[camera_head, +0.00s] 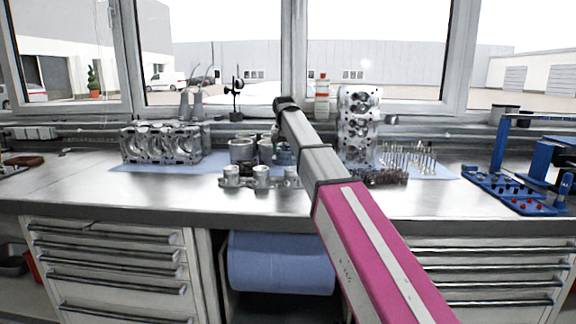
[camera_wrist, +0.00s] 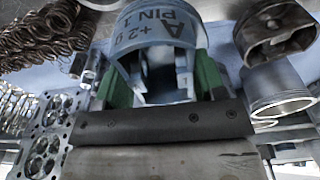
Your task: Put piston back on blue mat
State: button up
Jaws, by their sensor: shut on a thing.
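My gripper (camera_wrist: 163,82) has green fingers, shut on a grey piston (camera_wrist: 158,36) marked with dark lettering in the wrist view. The piston lies between the two fingers, its open skirt side towards the camera. In the head view my arm reaches over the bench to the blue mat (camera_head: 216,166), and its forearm hides most of the gripper and held piston. The mat also shows in the wrist view (camera_wrist: 222,36). I cannot tell whether the piston touches the mat. Other pistons (camera_wrist: 277,32) lie to the right in the wrist view.
An engine block (camera_head: 160,144) stands left on the mat, and a cylinder head (camera_head: 358,122) stands upright at the right. Valves (camera_head: 408,158) and a row of metal parts (camera_head: 260,178) lie nearby. Coil springs (camera_wrist: 40,35) are left in the wrist view. The bench's left front is clear.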

jog(key=w+f, duration=0.2)
jog(key=w, duration=0.1)
jog(key=w+d+f, duration=0.1)
jog(key=w, duration=0.1)
jog(key=shift+d, duration=0.1)
jog(key=shift+f, duration=2)
jog(key=shift+s+f, duration=0.1)
jog(key=shift+f, duration=0.05)
jog(key=o, duration=1.3)
jog(key=r, duration=0.4)
jog(key=s+r, duration=0.1)
jog(key=r, duration=0.6)
jog(key=shift+s+r, duration=0.15)
jog(key=shift+r, duration=0.45)
jog(key=shift+s, duration=0.1)
